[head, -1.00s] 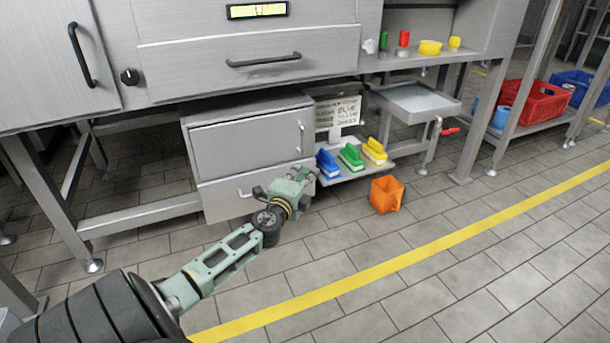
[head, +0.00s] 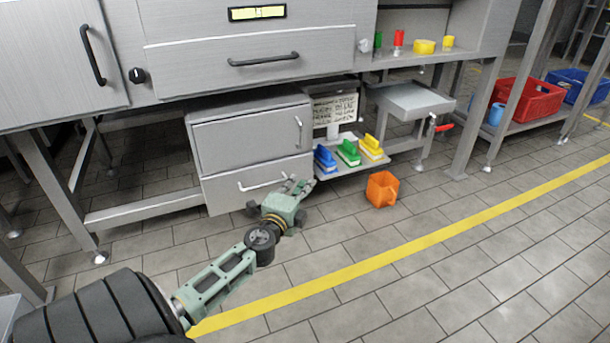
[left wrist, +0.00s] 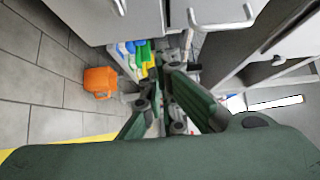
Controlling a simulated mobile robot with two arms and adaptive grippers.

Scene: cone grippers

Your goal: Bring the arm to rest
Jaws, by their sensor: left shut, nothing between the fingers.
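My left arm reaches in from the lower left in the head view. Its green gripper (head: 298,187) is shut and empty, in front of the lower drawer (head: 255,183) of the low grey cabinet. In the left wrist view the gripper's fingers (left wrist: 165,105) point toward the cabinet area, with nothing held between them. My right gripper is not in view.
An orange container (head: 382,189) stands on the tiled floor right of the gripper. A red crate (head: 527,100) stands farther right. Floor in front is clear.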

